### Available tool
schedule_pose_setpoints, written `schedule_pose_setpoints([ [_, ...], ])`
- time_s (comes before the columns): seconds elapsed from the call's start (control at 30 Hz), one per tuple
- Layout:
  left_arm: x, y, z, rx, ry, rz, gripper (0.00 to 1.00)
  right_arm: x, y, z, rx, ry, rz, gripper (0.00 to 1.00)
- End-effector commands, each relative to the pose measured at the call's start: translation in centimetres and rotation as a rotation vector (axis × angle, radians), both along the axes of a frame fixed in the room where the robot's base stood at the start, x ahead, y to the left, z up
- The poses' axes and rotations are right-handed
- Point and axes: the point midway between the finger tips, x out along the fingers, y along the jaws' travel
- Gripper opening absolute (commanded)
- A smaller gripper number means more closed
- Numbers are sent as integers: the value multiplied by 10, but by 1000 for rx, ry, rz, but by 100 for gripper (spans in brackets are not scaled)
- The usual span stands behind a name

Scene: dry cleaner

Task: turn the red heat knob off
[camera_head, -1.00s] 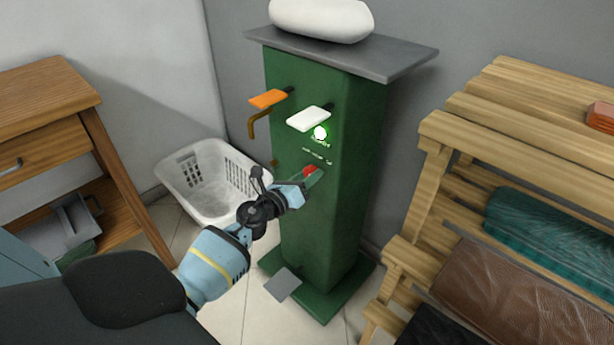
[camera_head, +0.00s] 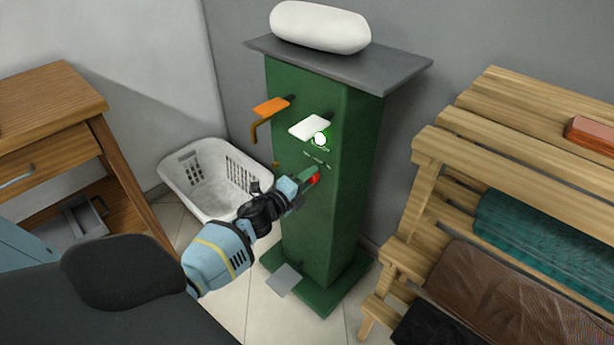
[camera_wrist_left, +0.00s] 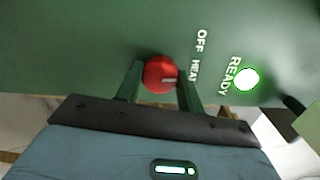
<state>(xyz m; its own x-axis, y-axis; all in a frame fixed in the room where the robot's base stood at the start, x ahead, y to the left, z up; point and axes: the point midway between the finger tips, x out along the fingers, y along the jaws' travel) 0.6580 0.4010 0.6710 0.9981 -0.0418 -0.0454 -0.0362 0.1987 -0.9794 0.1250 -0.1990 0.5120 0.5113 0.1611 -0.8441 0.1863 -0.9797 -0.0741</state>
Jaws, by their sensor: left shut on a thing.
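The red heat knob (camera_head: 314,178) is on the front of the green press column (camera_head: 340,220). My right gripper is not in view.
An orange lever (camera_head: 271,106) and a white lever (camera_head: 309,127) stick out above the knob. A grey pedal (camera_head: 283,280) is at the column's foot. A white basket (camera_head: 196,205) stands left, a wooden shelf (camera_head: 455,140) right.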

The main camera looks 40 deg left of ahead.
Motion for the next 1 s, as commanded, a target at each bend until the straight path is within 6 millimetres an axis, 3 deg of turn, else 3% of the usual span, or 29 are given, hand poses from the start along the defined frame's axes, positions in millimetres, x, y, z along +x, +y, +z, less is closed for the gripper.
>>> schedule_pose_setpoints([
  [0.6,0,1,1,-523,43,1,15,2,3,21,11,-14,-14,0],
  [1.0,0,1,0,-667,54,1,15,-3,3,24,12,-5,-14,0],
])
